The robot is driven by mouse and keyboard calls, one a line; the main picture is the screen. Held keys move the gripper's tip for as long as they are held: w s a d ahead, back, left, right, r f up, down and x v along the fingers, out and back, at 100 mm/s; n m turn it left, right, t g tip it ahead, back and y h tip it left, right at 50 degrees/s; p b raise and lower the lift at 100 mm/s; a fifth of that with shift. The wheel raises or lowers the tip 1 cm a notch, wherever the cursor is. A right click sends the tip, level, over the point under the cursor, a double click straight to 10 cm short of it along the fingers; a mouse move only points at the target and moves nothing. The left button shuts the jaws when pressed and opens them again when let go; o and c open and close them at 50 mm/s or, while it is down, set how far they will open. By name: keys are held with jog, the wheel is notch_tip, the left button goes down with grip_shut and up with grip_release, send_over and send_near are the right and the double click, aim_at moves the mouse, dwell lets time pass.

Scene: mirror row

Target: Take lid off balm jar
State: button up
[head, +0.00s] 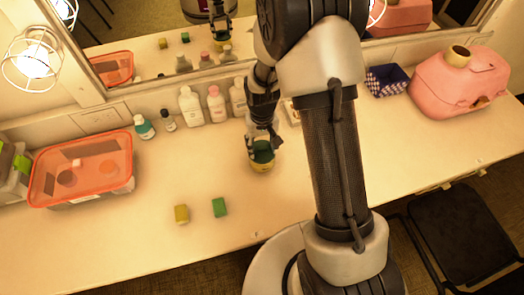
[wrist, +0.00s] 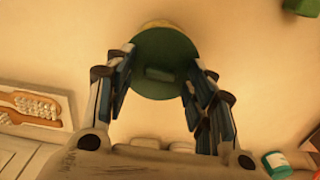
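The balm jar (head: 261,168) stands on the counter in the head view, a low yellow jar with a dark green lid (head: 262,154) on top. In the wrist view the round green lid (wrist: 165,55) with a small raised block fills the space between my fingers, and a strip of yellow jar (wrist: 157,23) shows past its far edge. My gripper (head: 262,143) points down over the jar. In the wrist view my gripper's (wrist: 163,58) fingertips are at opposite sides of the lid. I cannot tell whether they press on it.
Yellow (head: 181,214) and green (head: 219,207) blocks lie in front left of the jar. Several bottles (head: 216,105) stand behind, below the mirror (head: 130,65). An orange-lidded box (head: 85,170) is at left, a pink case (head: 455,85) at right.

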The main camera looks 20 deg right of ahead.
jog(key=c, duration=0.6)
jog(key=shift+c, duration=0.2)
